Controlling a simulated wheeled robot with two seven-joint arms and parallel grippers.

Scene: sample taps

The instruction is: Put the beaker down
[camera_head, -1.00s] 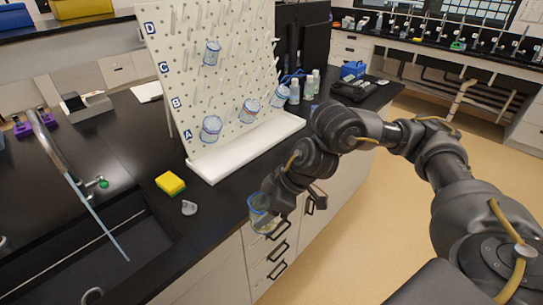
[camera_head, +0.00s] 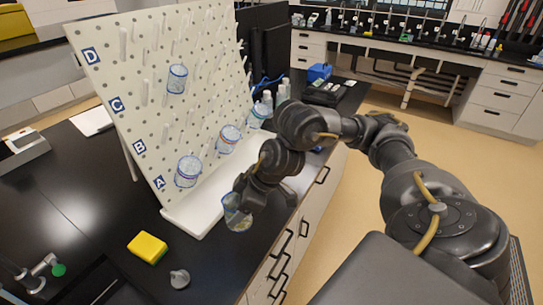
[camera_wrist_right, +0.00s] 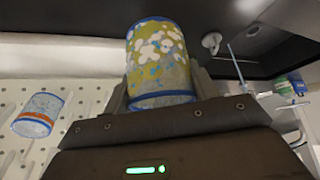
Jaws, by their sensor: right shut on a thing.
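The beaker (camera_head: 237,217) is clear with a blue rim and a yellowish pattern. In the head view it hangs from my right gripper (camera_head: 240,199), in front of the right part of the pegboard's white base. In the wrist view the beaker (camera_wrist_right: 160,62) sits between the fingers of my right gripper (camera_wrist_right: 158,88), which are shut on it. Dark counter (camera_head: 205,255) shows around the beaker in the head view. I cannot tell whether its bottom touches the counter. My left gripper is not in view.
A white pegboard (camera_head: 110,70) holds several beakers on its pegs. A yellow sponge (camera_head: 148,247) and a small grey object (camera_head: 180,279) lie on the counter left of the beaker. White bottles (camera_head: 283,90) stand behind the pegboard's right end. Drawers (camera_head: 290,240) drop below the counter edge.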

